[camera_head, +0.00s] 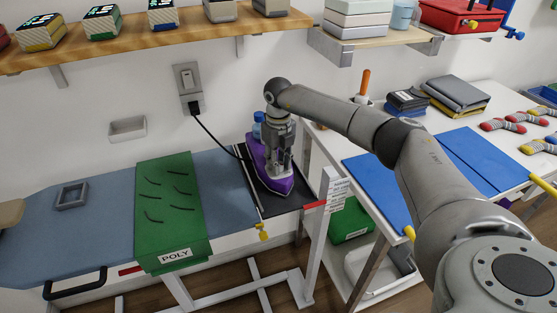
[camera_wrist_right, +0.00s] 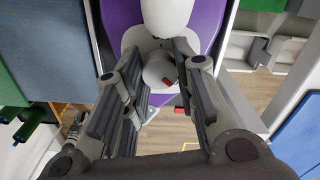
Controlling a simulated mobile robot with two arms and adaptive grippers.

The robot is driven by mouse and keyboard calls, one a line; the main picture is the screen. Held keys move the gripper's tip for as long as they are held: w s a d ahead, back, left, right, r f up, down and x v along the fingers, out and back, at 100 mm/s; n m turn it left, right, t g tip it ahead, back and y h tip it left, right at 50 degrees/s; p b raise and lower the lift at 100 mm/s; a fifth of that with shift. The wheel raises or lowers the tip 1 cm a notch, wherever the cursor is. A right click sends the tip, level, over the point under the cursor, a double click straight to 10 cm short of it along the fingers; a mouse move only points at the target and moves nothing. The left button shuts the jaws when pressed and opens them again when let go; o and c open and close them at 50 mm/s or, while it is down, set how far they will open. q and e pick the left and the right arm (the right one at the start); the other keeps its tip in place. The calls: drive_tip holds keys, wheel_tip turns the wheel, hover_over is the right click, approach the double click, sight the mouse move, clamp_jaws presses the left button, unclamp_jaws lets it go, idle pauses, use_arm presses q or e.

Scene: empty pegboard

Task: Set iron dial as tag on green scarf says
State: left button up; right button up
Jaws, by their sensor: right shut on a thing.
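A green scarf (camera_head: 170,205) hangs over the front of the blue ironing board (camera_head: 105,193); its white tag (camera_head: 175,255) reads POLY. A purple iron (camera_head: 282,187) stands at the board's right end on a dark rest (camera_head: 247,192). My right gripper (camera_head: 273,172) points down over the iron. In the right wrist view, my right gripper (camera_wrist_right: 160,80) has its fingers on both sides of the pale round dial (camera_wrist_right: 160,73) on the purple body (camera_wrist_right: 210,18), shut on it. A small red mark (camera_wrist_right: 178,109) shows near the dial; the dial's lettering cannot be read. My left gripper is not in view.
A black cord (camera_head: 217,142) runs from the iron to a wall socket (camera_head: 188,88). A grey square frame (camera_head: 71,196) lies on the board's left part. A white table (camera_head: 480,100) with blue mats stands at right. Shelves hang above.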

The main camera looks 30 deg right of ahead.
drive_tip(key=shift+r+m, duration=0.1)
drive_tip(key=shift+m, duration=0.5)
drive_tip(key=o, duration=1.1)
drive_tip(key=shift+c, duration=0.2)
wheel_tip(320, 180, up, 7)
drive_tip(key=shift+r, duration=0.2)
